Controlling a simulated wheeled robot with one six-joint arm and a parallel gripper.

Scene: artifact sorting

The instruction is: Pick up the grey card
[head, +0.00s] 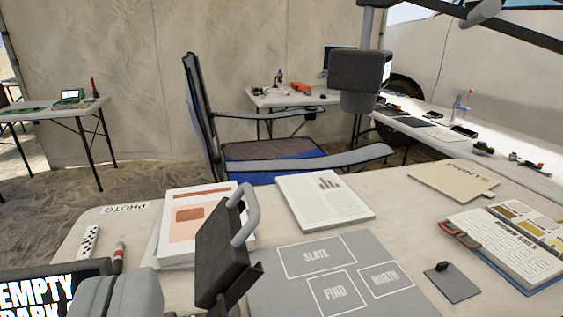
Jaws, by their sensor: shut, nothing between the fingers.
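A small flat grey card (453,286) with a dark knob or clip at its upper edge lies on the near table, at the lower right. It lies right of a larger grey mat (275,290) marked SLATE, FIND and NORTH, with a strip of bare table between them. What I take to be my gripper (228,262) is the dark grey part at lower centre. It is shut and empty, over the mat's left side and well left of the card. It hides part of the mat and of a printed booklet (185,225).
A white document (325,203), a tan folder (450,182) and an open book with sample swatches (515,240) lie on the near table (400,232). A red-and-white marker (118,257) lies at left. A blue folding chair (262,152) stands behind the table.

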